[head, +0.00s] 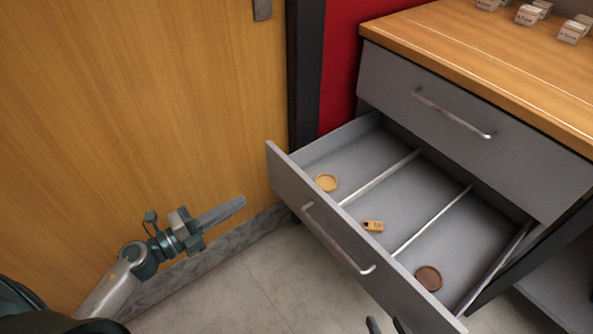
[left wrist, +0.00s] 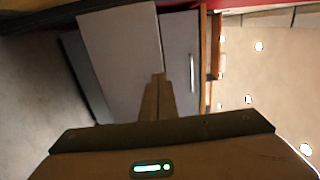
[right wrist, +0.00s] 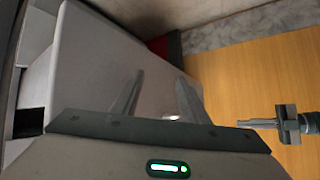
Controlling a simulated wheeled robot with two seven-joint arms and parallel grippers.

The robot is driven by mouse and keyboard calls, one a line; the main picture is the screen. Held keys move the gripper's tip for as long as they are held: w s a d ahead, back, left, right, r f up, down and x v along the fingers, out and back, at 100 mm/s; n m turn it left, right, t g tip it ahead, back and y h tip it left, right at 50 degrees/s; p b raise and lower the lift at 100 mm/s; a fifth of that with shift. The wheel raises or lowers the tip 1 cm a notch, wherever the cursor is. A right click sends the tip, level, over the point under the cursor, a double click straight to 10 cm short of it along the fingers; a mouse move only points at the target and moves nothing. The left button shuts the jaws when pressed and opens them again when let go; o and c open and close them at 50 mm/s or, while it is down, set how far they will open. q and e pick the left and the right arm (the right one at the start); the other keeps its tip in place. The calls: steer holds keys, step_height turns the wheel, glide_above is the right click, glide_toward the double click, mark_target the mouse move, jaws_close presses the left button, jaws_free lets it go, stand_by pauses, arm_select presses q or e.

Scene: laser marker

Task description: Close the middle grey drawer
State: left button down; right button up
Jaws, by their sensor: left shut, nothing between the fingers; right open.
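The middle grey drawer (head: 284,180) is pulled well out below the closed top drawer in the head view. Its metal handle (head: 338,240) is on the front panel. Inside, dividers form three compartments, holding a yellow round piece (head: 326,182), a small orange-brown piece (head: 373,226) and a dark brown disc (head: 428,278). My left gripper (head: 242,201) is shut and empty, left of the drawer front and apart from it; its closed fingers show in the left wrist view (left wrist: 158,97). My right gripper (head: 386,325) is open by the drawer's near front, and a grey panel lies beyond its fingers (right wrist: 158,97).
The closed top drawer (head: 430,110) sits under a wooden top (head: 470,45) with several small boxes. A wooden door (head: 130,100) stands to the left, close behind my left gripper. Bare floor (head: 230,295) lies between the door and the drawer front.

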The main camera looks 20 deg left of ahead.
arm_select(q)
steer(key=shift+w+d, duration=0.2)
steer(key=shift+w, duration=0.05)
arm_select(e)
steer(key=shift+w+d, duration=0.2)
steer(key=shift+w, duration=0.1)
arm_select(q)
glide_toward(294, 172)
steer(key=p+x, duration=0.1)
steer(key=x, duration=0.4)
steer(key=shift+r, duration=0.15)
steer(key=shift+x, duration=0.75)
arm_select(e)
steer(key=shift+s+d+f+g, duration=0.3)
steer(key=shift+s+f+g, duration=0.2)
steer(key=shift+s, duration=0.1)
steer(key=shift+s+d+f+g, duration=0.25)
steer(key=shift+s+f+g, duration=0.2)
steer(key=shift+s+g, duration=0.1)
